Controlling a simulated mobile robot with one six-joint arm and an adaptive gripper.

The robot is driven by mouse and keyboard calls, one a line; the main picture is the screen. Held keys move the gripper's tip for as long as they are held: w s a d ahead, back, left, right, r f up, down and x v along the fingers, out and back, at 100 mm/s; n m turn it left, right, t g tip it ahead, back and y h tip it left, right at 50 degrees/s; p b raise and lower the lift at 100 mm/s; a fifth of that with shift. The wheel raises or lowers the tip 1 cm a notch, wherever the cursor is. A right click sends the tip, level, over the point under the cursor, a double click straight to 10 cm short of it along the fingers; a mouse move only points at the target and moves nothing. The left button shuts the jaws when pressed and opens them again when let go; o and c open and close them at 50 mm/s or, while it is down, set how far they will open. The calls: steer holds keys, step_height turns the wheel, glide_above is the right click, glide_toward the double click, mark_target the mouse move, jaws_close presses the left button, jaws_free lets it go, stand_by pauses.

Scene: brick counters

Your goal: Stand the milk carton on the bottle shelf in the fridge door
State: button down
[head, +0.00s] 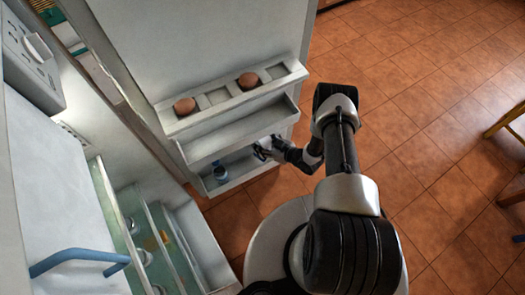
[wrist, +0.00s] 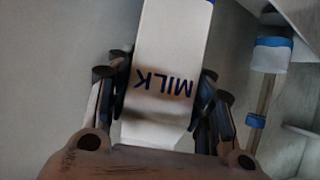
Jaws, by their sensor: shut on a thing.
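The white milk carton (wrist: 172,40) with blue "MILK" lettering, upside down in the wrist view, is between the two fingers of my gripper (wrist: 162,95). The gripper is shut on it. In the head view my gripper (head: 264,149) is at the right part of the lowest door shelf (head: 250,176), the bottle shelf. The carton is hard to make out there, and I cannot tell whether its base touches the shelf. A bottle with blue parts (head: 220,173) stands at the left end of that shelf; it also shows right of the carton in the wrist view (wrist: 271,55).
The fridge door (head: 220,50) is open. Its upper egg rack (head: 215,97) holds two brown eggs, and the middle shelf (head: 215,145) looks empty. Glass fridge shelves (head: 125,215) and a blue handle (head: 80,260) are at lower left.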

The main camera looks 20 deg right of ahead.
step_height(320, 180, down, 5)
steer(key=shift+f+b, duration=0.15)
steer(key=shift+b, duration=0.95)
steer(key=shift+w+f, duration=0.25)
steer(key=shift+f, duration=0.05)
steer(key=c, duration=0.8)
jaws_free()
steer(key=shift+f, duration=0.1)
steer(key=shift+o, duration=0.2)
steer(key=shift+s+d+r, duration=0.1)
steer(key=shift+s+r, duration=0.15)
steer(key=p+v, duration=0.3)
steer(key=v, duration=0.8)
steer(key=shift+s+d+p, duration=0.15)
steer(key=shift+s+p, duration=0.1)
steer(key=shift+p, duration=0.15)
